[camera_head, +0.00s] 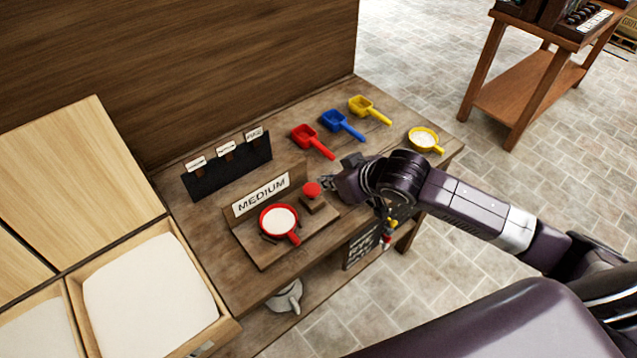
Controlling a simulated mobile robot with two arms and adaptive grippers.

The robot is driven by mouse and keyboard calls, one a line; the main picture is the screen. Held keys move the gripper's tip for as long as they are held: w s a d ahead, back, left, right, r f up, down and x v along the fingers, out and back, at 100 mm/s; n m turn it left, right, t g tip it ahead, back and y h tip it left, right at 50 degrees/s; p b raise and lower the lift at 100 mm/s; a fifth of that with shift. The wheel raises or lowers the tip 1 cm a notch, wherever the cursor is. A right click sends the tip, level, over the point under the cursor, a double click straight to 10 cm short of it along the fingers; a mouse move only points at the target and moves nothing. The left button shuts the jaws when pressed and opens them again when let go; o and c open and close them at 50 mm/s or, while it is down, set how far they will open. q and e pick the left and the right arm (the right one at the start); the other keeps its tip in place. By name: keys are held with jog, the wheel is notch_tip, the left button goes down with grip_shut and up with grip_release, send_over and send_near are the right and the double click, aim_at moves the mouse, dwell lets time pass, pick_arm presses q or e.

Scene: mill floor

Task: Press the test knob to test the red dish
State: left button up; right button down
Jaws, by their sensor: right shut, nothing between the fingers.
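The red dish (279,223) sits on a wooden stand on the bench, with white contents in it and its handle towards the front. The red test knob (312,189) stands on a small wooden block to the right of the dish. A sign reading MEDIUM (262,196) stands behind the dish. My right gripper (328,184) is shut and empty, just right of the knob. I cannot tell whether its fingertips touch the knob. My left gripper is not in view.
Red (314,141), blue (342,125) and yellow (369,109) scoops lie at the back of the bench. A yellow dish (424,139) with white contents stands at the right end. A black label rack (228,168) is behind the sign. Open bins of white material (150,295) are at left.

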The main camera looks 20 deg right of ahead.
jog(key=v, duration=0.4)
dwell(0.5)
